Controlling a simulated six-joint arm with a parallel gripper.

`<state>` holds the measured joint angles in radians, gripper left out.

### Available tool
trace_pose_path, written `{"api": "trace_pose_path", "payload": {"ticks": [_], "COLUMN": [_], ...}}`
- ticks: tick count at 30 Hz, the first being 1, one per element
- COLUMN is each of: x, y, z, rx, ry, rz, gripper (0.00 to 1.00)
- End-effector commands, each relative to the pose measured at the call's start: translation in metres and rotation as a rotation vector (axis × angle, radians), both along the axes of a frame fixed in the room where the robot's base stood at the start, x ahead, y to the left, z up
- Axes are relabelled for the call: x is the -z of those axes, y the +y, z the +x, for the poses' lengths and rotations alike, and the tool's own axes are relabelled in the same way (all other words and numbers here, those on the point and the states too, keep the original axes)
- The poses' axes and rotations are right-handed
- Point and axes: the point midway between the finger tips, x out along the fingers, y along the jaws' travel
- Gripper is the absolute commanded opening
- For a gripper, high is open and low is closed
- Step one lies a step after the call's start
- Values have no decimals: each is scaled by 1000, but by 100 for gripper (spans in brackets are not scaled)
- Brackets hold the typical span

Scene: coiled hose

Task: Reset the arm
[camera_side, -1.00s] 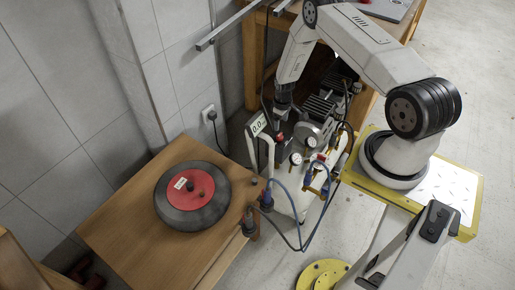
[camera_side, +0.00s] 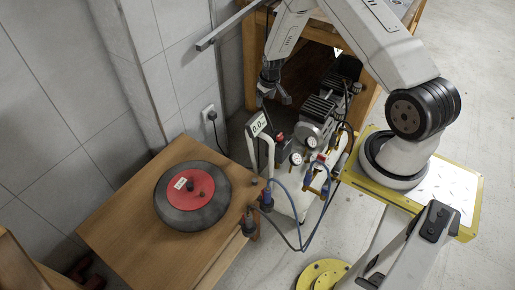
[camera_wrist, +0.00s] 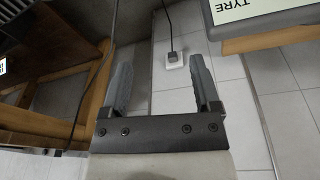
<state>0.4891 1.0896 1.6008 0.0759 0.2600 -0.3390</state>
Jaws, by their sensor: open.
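My gripper (camera_side: 275,97) hangs at the upper middle of the side view, in front of the wooden bench and near the tiled wall. Its two dark fingers (camera_wrist: 161,80) are spread apart in the wrist view, with nothing between them. My upper arm reaches over from the right in the side view. The gripper is above and behind the compressor with its gauges (camera_side: 306,142), and apart from it.
A dark round coil with a red centre (camera_side: 203,184) lies on the low wooden table (camera_side: 130,240). Blue hoses (camera_side: 316,215) loop beside it. A wall socket (camera_wrist: 175,61) has a plug and cable. A metal rail (camera_side: 222,33) juts near my arm.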

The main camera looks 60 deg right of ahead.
Motion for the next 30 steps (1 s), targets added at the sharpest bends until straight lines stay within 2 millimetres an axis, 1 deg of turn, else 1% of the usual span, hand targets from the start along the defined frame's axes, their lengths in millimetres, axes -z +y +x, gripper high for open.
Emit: {"api": "trace_pose_path", "payload": {"ticks": [1,6,14,18,23,30], "x": [-13,-51,-107,-134,-160,-193], "y": [9,40,91,118,147,186], "z": [2,2,-13,-26,-47,-86], "rx": [-7,-37,-80,-102,-128,-168], "ry": [-6,-11,-19,-23,-29,-35], "rz": [-1,1,5,8,11,16], "gripper": [79,79,79,79,79,79]}}
